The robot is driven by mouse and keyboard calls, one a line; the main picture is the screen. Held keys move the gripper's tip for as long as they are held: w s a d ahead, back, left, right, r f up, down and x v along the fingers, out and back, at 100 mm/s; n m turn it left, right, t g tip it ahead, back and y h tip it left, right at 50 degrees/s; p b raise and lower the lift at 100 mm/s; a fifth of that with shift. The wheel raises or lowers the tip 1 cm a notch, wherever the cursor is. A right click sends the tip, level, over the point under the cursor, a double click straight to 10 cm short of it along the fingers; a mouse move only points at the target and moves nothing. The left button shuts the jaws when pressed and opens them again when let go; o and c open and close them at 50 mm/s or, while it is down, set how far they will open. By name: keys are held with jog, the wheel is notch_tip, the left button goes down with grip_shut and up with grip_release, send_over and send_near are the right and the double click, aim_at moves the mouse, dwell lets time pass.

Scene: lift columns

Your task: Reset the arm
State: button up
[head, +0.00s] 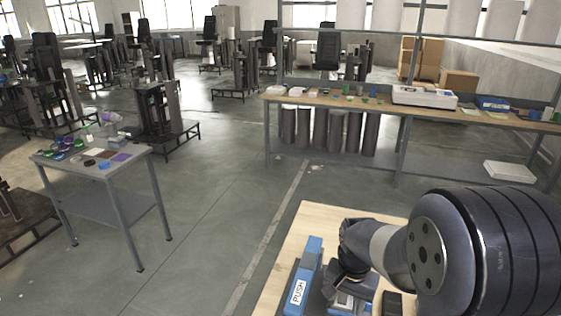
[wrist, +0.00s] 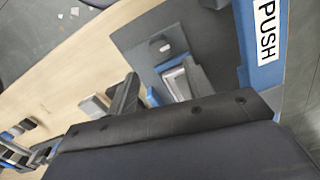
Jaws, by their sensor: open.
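My arm (head: 440,245) reaches in from the right of the head view over a wooden table. My gripper (head: 350,284) is open and points down at the table, close to a blue bar with a white PUSH label (head: 299,290). The PUSH label also shows at the upper right of the wrist view (wrist: 267,32). A dark grey plate (wrist: 140,42) with a small metal piece lies beside the bar. I see nothing clearly held between the fingers. The fingertips are partly hidden by my wrist and hand.
The wooden table top (head: 312,222) is bare at its far left corner. A grey side table (head: 62,160) with small items stands at the left. A long workbench (head: 330,101) with a shelf frame stands behind. Open concrete floor (head: 215,215) lies between them.

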jog(key=n, duration=0.2)
jog(key=f+n, duration=0.1)
jog(key=n, duration=0.1)
jog(key=shift+p, duration=0.3)
jog(key=n, duration=0.4)
jog(key=shift+f+p, duration=0.35)
jog(key=shift+f, duration=0.3)
